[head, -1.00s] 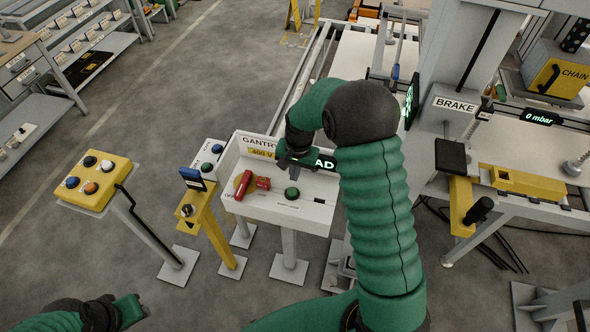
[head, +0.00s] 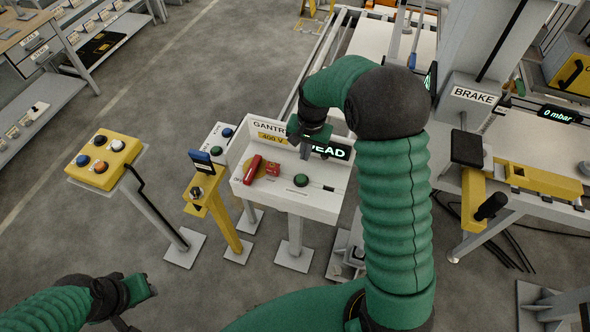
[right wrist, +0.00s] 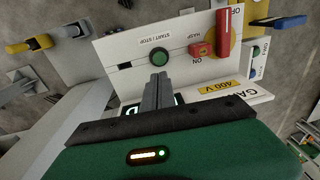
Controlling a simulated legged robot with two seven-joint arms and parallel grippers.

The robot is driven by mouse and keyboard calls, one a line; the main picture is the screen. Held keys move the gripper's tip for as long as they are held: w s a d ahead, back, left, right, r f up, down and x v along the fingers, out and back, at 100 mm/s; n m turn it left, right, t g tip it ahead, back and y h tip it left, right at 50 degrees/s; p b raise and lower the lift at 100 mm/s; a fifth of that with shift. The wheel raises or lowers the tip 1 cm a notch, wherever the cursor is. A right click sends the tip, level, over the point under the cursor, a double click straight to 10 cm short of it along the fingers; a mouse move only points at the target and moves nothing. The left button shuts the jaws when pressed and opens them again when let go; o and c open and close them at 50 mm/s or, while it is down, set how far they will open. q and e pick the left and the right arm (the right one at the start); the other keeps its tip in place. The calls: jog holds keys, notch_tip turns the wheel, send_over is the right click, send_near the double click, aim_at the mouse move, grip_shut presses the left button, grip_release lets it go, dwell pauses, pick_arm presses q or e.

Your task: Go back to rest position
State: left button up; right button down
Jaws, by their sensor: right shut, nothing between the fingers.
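My right gripper (head: 305,150) is shut and empty, in front of the upright back panel of the gantry control box (head: 270,198). In the right wrist view its closed fingers (right wrist: 158,92) point towards the box, near the green start/stop button (right wrist: 159,57). The box also carries a red switch handle (head: 254,168) and a small red hasp (head: 272,169). In the head view the green button (head: 301,180) is below and apart from the gripper. My left gripper (head: 140,290) is low at the left over bare floor; its fingers are too unclear to judge.
A yellow button box (head: 105,160) on a post and a yellow stand (head: 206,198) are left of the control box. The brake box (head: 472,98) and gantry frame are at the right. Grey floor (head: 60,235) is clear at the left.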

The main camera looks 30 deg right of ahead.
jog(key=s+a+f+n+t+b, duration=0.1)
jog(key=s+a+f+n+b, duration=0.8)
jog(key=s+b, duration=0.5)
notch_tip(320, 180, down, 3)
jog(key=s+a, duration=0.1)
jog(key=a, duration=0.1)
jog(key=shift+s+a+f+n, duration=0.15)
jog(key=shift+s+a+n, duration=0.2)
jog(key=shift+a+n, duration=0.05)
jog(key=shift+s+a, duration=0.1)
jog(key=shift+a, duration=0.2)
jog(key=shift+d, duration=0.2)
jog(key=shift+a, duration=0.1)
dwell(0.8)
